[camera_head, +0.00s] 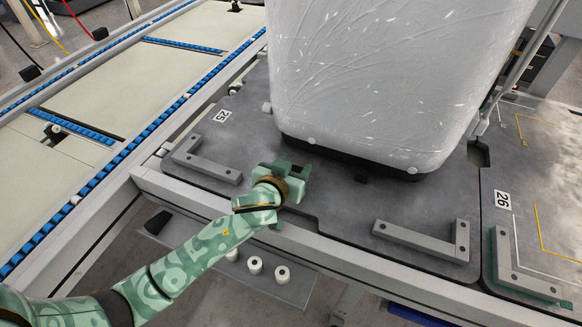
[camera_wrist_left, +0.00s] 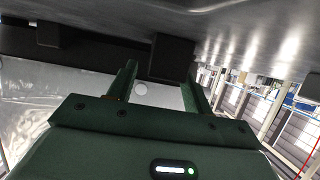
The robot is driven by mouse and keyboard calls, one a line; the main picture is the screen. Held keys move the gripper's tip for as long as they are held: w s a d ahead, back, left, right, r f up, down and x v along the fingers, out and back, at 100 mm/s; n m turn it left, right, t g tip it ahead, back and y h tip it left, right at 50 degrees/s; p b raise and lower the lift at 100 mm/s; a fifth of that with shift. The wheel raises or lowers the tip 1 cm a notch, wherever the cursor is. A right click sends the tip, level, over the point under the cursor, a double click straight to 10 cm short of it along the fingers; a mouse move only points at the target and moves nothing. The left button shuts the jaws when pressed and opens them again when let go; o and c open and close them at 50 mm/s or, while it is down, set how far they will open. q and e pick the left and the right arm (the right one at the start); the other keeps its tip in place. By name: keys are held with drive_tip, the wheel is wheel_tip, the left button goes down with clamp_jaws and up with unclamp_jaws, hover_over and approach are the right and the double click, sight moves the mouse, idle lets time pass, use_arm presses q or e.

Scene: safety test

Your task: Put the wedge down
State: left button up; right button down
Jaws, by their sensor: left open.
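A black block, which looks like the wedge (camera_wrist_left: 172,56), rests on the grey plate in the left wrist view, which shows the plate upside down at the top. My left gripper (camera_head: 289,168) is open at the plate's surface, by the lower edge of a big white wrapped load (camera_head: 390,80). In the wrist view its green fingers (camera_wrist_left: 158,84) are apart, with the block between or just beyond their tips; I cannot tell if they touch it. The gripper hides this block in the head view. My right gripper is not in view.
Grey L-shaped brackets (camera_head: 206,163) (camera_head: 424,241) stand on the plate (camera_head: 330,215). Number plates 25 (camera_head: 222,116) and 26 (camera_head: 503,200) mark places. A conveyor with blue rollers (camera_head: 130,147) runs at left.

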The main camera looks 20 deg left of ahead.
use_arm(q)
drive_tip(key=shift+s+r+p, duration=1)
drive_tip(key=shift+s+r, duration=0.1)
drive_tip(key=shift+s, duration=0.05)
drive_tip(key=p+v, duration=0.3)
drive_tip(key=v, duration=0.6)
drive_tip(key=shift+s+p, duration=0.25)
drive_tip(key=shift+p, duration=0.15)
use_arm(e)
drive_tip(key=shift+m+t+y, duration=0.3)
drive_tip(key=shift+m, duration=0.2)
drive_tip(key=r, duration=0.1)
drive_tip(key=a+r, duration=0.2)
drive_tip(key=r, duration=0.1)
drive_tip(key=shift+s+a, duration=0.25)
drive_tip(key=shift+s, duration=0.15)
